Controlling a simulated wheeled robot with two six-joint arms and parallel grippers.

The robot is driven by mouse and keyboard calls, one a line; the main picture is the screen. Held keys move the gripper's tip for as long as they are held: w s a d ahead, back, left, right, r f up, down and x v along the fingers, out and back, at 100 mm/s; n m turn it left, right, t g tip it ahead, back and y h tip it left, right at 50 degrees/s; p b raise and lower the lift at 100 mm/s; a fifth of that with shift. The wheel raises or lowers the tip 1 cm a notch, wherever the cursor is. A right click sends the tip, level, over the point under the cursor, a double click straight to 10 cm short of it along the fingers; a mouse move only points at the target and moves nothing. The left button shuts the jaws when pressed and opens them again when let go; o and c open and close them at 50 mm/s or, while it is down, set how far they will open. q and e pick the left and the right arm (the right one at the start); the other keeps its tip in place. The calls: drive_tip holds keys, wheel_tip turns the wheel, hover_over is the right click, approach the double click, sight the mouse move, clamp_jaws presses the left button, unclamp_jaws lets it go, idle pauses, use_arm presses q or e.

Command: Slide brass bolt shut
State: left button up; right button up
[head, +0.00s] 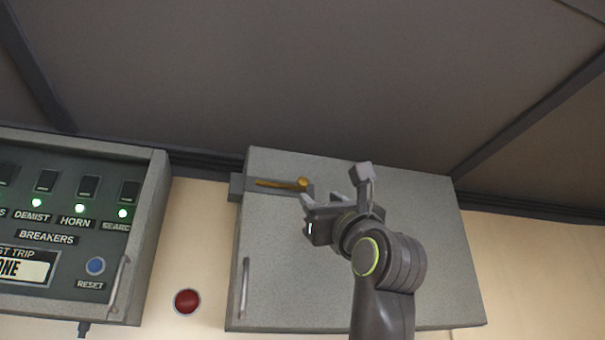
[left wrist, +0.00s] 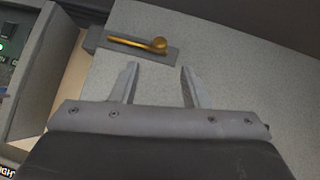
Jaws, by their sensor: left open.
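The brass bolt (head: 279,184) is a thin gold rod with a round knob at its right end. It lies on a grey mounting plate (head: 237,187) at the upper left of a grey cabinet door (head: 400,240). My left gripper (head: 335,186) is open and empty, to the right of the knob in the head view. In the left wrist view the bolt (left wrist: 138,44) shows beyond the open fingers (left wrist: 158,73), with the knob ahead of the gap and apart from them. My right gripper is not in view.
A breaker panel (head: 75,215) with green lights and a blue reset button stands to the left. A red button (head: 187,301) is on the cream wall between panel and cabinet. A vertical handle (head: 244,287) stands out from the door's lower left. A dark ceiling is above.

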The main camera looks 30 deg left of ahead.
sight(305, 184)
use_arm(q)
drive_tip(key=p+x, duration=0.5)
drive_tip(key=x, duration=0.5)
drive_tip(key=shift+r+p, duration=0.1)
drive_tip(key=shift+p, duration=0.25)
drive_tip(key=shift+w+a+r+p, duration=0.15)
drive_tip(key=shift+a+r+p, duration=0.15)
drive_tip(key=shift+a, duration=0.15)
drive_tip(key=shift+d, duration=0.1)
clamp_jaws()
